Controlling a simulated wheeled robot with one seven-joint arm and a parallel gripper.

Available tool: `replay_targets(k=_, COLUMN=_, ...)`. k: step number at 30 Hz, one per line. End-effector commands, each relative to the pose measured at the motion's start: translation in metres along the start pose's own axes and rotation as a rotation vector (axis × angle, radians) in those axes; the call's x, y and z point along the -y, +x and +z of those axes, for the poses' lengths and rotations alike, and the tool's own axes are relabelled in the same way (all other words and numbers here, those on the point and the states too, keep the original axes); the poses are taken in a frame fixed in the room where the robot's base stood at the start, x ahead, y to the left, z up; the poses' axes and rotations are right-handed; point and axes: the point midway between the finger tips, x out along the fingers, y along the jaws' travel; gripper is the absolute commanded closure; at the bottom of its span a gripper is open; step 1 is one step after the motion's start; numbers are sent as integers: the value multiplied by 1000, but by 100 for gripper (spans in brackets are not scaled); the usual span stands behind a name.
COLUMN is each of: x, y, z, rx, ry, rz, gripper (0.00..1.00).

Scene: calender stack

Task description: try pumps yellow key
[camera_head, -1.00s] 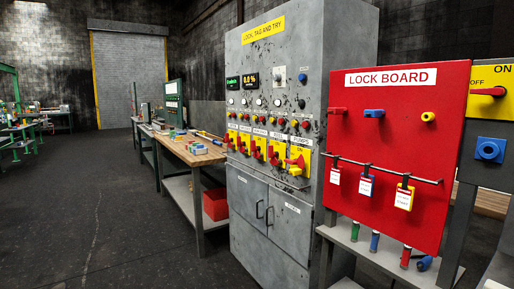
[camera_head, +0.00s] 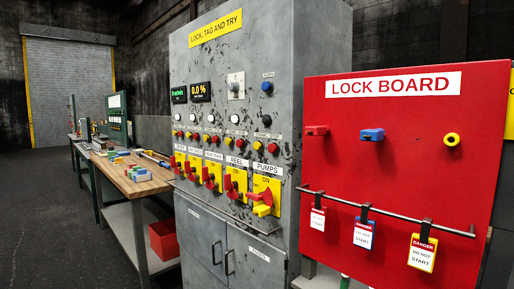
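The grey control cabinet (camera_head: 327,38) stands in the middle, under a yellow "LOCK, TAG AND TRY" sign. The PUMPS switch (camera_head: 263,197) is the rightmost of a row of yellow plates with red handles. A yellow piece (camera_head: 263,210) sits at its red handle; I cannot tell whether it is a padlock. A yellow ring-like piece (camera_head: 451,140), perhaps the yellow key, is on the red lock board (camera_head: 400,185) at the right. My gripper is not in view.
Red (camera_head: 316,131) and blue (camera_head: 371,135) pieces also sit on the lock board. Danger tags hang from its rail (camera_head: 340,198). A wooden workbench (camera_head: 150,180) with coloured blocks and a red bin (camera_head: 164,241) stand left of the cabinet. The floor at far left is clear.

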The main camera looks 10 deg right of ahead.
Motion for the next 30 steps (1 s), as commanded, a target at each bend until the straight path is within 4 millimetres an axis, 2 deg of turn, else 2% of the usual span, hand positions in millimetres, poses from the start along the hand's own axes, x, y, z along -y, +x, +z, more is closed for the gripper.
replay_targets(k=1, x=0, y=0, z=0, rx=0, ry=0, rz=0, gripper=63)
replay_targets(k=13, x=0, y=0, z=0, rx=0, ry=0, rz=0, gripper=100)
replay_targets(k=30, x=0, y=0, z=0, rx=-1, ry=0, rz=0, gripper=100)
